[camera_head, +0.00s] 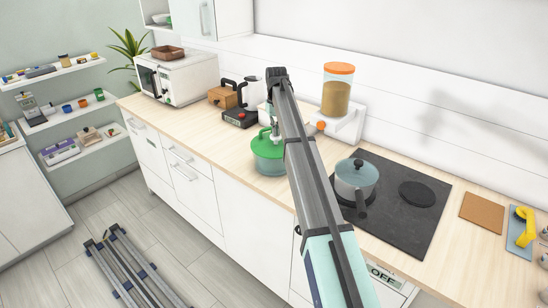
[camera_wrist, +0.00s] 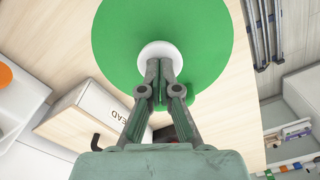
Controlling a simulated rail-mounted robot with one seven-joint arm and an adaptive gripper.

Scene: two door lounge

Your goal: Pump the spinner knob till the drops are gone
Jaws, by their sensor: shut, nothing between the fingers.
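The salad spinner has a green lid (camera_wrist: 112,40) and a white round knob (camera_wrist: 158,50) at its middle. In the head view the spinner (camera_head: 268,154) stands on the wooden counter, partly behind my arm. In the wrist view my gripper (camera_wrist: 158,68) is shut and empty. Its fingertips overlap the near part of the knob; I cannot tell whether they touch it. In the head view my gripper is mostly hidden by my arm. No drops can be made out in either view.
To the right, a lidded pot (camera_head: 355,180) stands on the black cooktop (camera_head: 405,222). Behind the spinner are a grain dispenser (camera_head: 337,92) with an orange lid, a kettle (camera_head: 250,94) and a wooden box (camera_head: 222,97). The counter's left front (camera_head: 190,125) is clear.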

